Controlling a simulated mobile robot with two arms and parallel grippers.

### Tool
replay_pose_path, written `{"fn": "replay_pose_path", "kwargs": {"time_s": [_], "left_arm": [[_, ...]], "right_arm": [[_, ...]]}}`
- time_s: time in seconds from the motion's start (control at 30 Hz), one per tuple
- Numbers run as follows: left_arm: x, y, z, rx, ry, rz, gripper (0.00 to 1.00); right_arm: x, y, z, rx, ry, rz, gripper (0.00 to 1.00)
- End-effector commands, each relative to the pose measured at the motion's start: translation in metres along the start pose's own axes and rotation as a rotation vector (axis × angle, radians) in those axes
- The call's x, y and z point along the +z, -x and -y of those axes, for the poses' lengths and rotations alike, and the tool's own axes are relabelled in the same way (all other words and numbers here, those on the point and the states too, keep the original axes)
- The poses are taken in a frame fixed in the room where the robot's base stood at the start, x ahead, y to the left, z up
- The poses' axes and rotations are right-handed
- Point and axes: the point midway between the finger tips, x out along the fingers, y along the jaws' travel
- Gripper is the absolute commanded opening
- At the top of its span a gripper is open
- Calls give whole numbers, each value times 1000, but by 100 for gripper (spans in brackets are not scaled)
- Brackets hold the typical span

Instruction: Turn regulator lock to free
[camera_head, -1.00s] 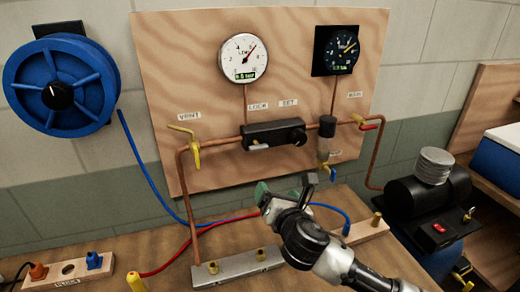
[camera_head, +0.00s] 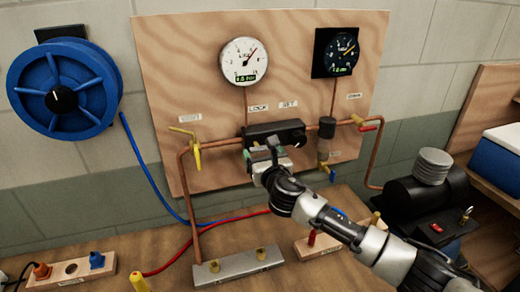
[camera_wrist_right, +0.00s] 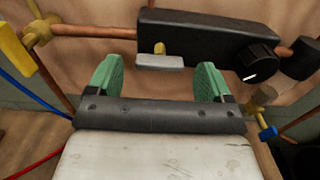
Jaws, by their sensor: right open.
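The black regulator block (camera_head: 274,133) is mounted on the copper pipe across the plywood board, under the LOCK and SET labels. It also shows in the right wrist view (camera_wrist_right: 205,35). Its lock is a small light-grey lever on a brass pivot (camera_wrist_right: 160,62), at the lower left of the block's face. A black knob (camera_wrist_right: 258,64) sits at the block's right end. My right gripper (camera_head: 262,150) is just below and in front of the block. Its green fingertips (camera_wrist_right: 160,80) are apart, one to each side of the lever, with nothing between them. The left gripper is out of view.
A yellow vent valve (camera_head: 191,147) is left of the block. A filter bowl (camera_head: 326,140) and red-handled valve (camera_head: 370,126) are to its right. Two gauges (camera_head: 244,60) hang above. A metal manifold (camera_head: 240,268) and red and blue hoses lie on the bench below.

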Motion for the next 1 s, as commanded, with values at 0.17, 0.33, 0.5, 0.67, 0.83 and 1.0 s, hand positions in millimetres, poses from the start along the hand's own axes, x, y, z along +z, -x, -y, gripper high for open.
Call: {"fn": "replay_pose_path", "kwargs": {"time_s": [0.17, 0.33, 0.5, 0.67, 0.83, 1.0], "left_arm": [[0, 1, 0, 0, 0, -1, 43], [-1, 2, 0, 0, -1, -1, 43], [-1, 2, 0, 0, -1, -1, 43], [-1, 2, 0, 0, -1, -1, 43], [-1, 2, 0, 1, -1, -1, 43], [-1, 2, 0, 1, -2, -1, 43]], "right_arm": [[0, -15, 0, -1, -1, 0, 81], [0, -20, 0, 1, -1, 0, 81], [0, -20, 0, 1, -1, 0, 81], [0, -20, 0, 0, -1, -1, 69], [0, -20, 0, 0, -1, -1, 43], [-1, -20, 0, 0, -3, -1, 32]]}}
